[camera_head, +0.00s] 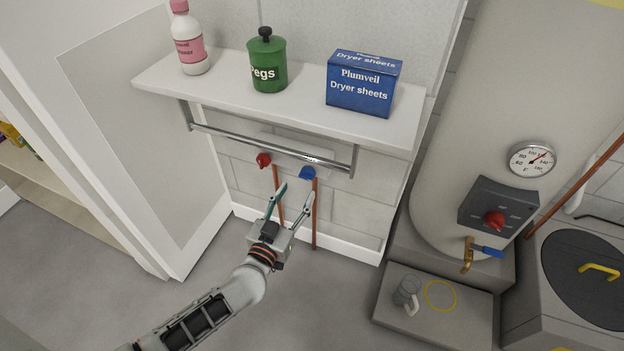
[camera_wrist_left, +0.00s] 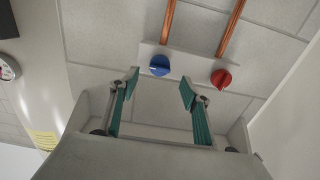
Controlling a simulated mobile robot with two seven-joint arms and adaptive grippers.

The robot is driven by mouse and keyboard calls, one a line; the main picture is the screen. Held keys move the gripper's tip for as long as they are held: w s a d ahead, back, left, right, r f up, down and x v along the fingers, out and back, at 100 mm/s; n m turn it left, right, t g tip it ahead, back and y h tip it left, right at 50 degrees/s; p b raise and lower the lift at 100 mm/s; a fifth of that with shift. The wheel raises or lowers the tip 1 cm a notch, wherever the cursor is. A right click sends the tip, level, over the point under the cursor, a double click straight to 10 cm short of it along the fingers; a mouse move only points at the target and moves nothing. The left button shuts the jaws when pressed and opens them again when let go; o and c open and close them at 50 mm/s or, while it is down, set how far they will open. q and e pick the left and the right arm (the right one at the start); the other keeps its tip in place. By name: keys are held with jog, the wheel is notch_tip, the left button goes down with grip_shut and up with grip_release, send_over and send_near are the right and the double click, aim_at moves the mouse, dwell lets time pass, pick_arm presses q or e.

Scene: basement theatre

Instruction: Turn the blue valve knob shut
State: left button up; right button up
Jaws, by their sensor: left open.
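The blue valve knob (camera_head: 307,173) sits on a pale wall plate under the shelf, at the top of a copper pipe. In the left wrist view the blue knob (camera_wrist_left: 159,65) is beyond the fingertips, nearer the left finger in the picture. My left gripper (camera_head: 296,190) is open and empty, just below the blue knob, apart from it as far as I can tell. Its two fingers also show in the left wrist view (camera_wrist_left: 158,85). A red valve knob (camera_head: 263,160) is left of the blue one; it also shows in the wrist view (camera_wrist_left: 221,77). My right gripper is not in view.
A metal rail (camera_head: 270,146) runs in front of the wall just above the knobs. The shelf (camera_head: 225,88) above holds a pink-labelled bottle (camera_head: 189,42), a green pegs tin (camera_head: 267,64) and a blue dryer-sheets box (camera_head: 363,82). A water tank (camera_head: 480,120) stands right. The floor below is open.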

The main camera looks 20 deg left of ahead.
aim_at(305, 177)
pick_arm(q)
jog(key=w, duration=0.2)
jog(key=w+b, duration=0.1)
jog(key=w, duration=0.2)
jog(key=shift+w+d+f+b, duration=0.1)
jog(key=shift+w+f+b, duration=0.1)
jog(key=shift+w+b, duration=0.15)
jog(key=shift+w+r, duration=0.25)
jog(key=shift+w, duration=0.45)
jog(key=c, duration=1.1)
